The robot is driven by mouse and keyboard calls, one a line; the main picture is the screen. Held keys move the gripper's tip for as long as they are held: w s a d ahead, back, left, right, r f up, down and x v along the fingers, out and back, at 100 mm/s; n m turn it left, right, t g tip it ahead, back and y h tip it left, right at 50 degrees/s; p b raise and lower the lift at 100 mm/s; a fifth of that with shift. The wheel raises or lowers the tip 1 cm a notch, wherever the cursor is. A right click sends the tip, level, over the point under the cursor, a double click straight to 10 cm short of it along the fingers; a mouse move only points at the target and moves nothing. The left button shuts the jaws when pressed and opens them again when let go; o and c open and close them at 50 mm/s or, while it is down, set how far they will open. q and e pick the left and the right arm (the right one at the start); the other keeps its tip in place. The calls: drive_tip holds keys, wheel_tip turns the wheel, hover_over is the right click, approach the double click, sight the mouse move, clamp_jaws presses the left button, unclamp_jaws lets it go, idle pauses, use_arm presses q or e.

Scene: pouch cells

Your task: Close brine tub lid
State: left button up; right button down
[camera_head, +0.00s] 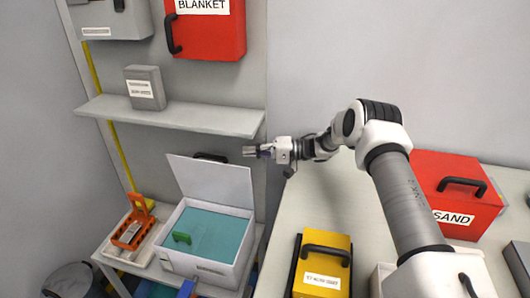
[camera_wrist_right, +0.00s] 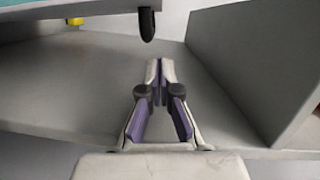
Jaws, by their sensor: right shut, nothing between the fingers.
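The brine tub (camera_head: 169,246) is a white box filled with teal liquid, on the low bench at the left. A green-handled piece stands in the liquid. Its white lid (camera_head: 213,181) stands open, raised at the tub's back edge, with a black handle (camera_head: 210,157) behind its top. My right gripper (camera_head: 250,151) is apart from the lid, just right of its top edge and pointing left. Its fingers are closed together and empty, as the right wrist view (camera_wrist_right: 160,65) shows. My left gripper is not in view.
A grey shelf (camera_head: 170,116) with a grey box (camera_head: 145,88) is above the tub. An orange rack (camera_head: 131,231) stands left of it. A yellow case (camera_head: 321,267) and a red SAND box (camera_head: 455,192) sit on the right-hand table, whose back middle is clear.

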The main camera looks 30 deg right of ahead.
drive_tip(key=a, duration=0.1)
drive_tip(key=s+a, duration=0.1)
drive_tip(key=a, duration=0.1)
drive_tip(key=a+p, duration=0.1)
drive_tip(key=a, duration=0.1)
drive_tip(key=shift+s+a+f, duration=0.1)
drive_tip(key=shift+s+f, duration=0.05)
drive_tip(key=shift+f, duration=0.2)
